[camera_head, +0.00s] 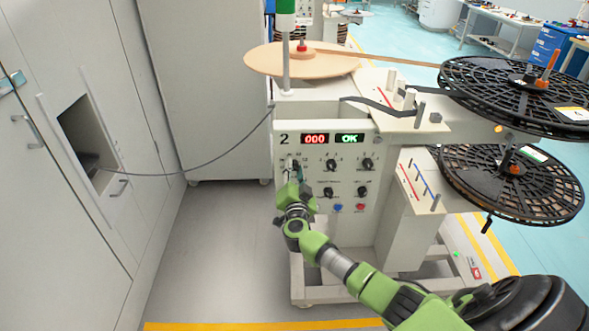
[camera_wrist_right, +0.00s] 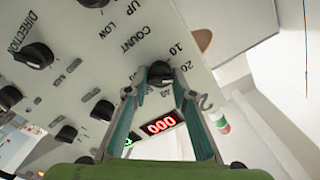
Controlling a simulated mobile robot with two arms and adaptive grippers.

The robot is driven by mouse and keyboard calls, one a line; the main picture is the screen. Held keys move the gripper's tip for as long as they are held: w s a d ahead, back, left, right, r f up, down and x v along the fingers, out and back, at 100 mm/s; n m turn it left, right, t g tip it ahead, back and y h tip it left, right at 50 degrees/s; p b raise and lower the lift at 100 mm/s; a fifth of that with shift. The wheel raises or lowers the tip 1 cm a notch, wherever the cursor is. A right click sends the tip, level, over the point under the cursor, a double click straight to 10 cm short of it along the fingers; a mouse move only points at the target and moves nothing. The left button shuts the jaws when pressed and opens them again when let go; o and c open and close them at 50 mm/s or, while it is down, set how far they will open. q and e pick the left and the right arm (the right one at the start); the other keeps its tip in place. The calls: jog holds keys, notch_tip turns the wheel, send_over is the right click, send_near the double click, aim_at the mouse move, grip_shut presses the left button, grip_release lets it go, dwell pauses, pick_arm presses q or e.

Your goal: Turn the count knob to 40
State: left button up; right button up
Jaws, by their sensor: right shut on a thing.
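The count knob (camera_wrist_right: 160,72) is a black rotary knob on the panel of station 2, beside the printed word COUNT. The marks 10 and 20 are readable beside it; the other marks are partly covered by the fingers, and I cannot tell where its pointer stands. My right gripper (camera_wrist_right: 161,84) is shut on this knob, one finger on each side. In the head view my right gripper (camera_head: 294,176) reaches the upper left of the control panel (camera_head: 345,180) and largely hides the knob. The red display (camera_head: 315,139) reads 000. My left gripper is not in view.
Other black knobs (camera_head: 330,165) sit close to the right of the gripper, with a blue and a red button below. Black reels (camera_head: 515,85) stick out at right. A cable hangs at left; the floor there is clear.

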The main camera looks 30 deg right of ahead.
jog(key=m, duration=0.2)
jog(key=shift+f+m, duration=0.15)
jog(key=shift+m, duration=0.15)
jog(key=m, duration=0.4)
jog(key=shift+f+m, duration=0.1)
jog(key=shift+m, duration=0.2)
jog(key=m+b, duration=0.1)
jog(key=m, duration=0.3)
jog(key=shift+m+b, duration=0.7)
jog(key=shift+m, duration=1.8)
jog(key=o, duration=1.1)
jog(key=shift+s, duration=0.1)
